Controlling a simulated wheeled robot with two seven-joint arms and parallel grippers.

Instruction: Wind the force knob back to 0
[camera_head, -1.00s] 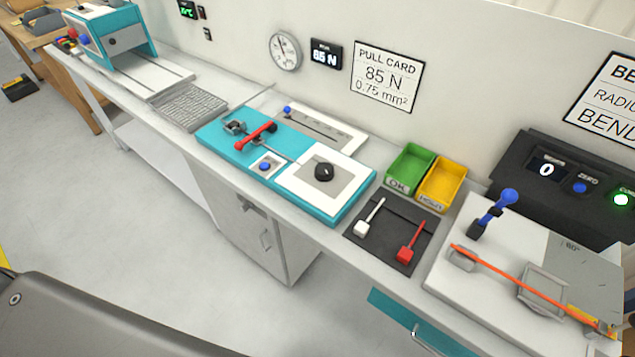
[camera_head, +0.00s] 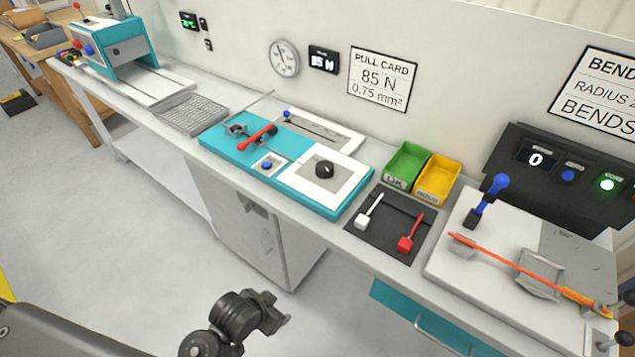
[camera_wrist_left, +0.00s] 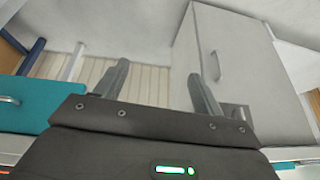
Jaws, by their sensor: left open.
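The black round force knob (camera_head: 324,169) sits on the white and grey plate of the teal pull-test unit (camera_head: 322,208) on the bench. My left gripper (camera_head: 276,310) is in front of the bench over the floor, well below and left of the knob, and touches nothing. In the left wrist view its two fingers (camera_wrist_left: 158,90) are spread with nothing between them, facing the cabinet and bench side. The knob is not visible in that wrist view. My right gripper is not in view.
A red lever (camera_head: 257,137) and a blue button (camera_head: 266,165) are left of the knob. Green (camera_head: 407,163) and yellow (camera_head: 438,178) bins stand to its right. The bench front edge and cabinet (camera_head: 255,235) lie between my gripper and the unit.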

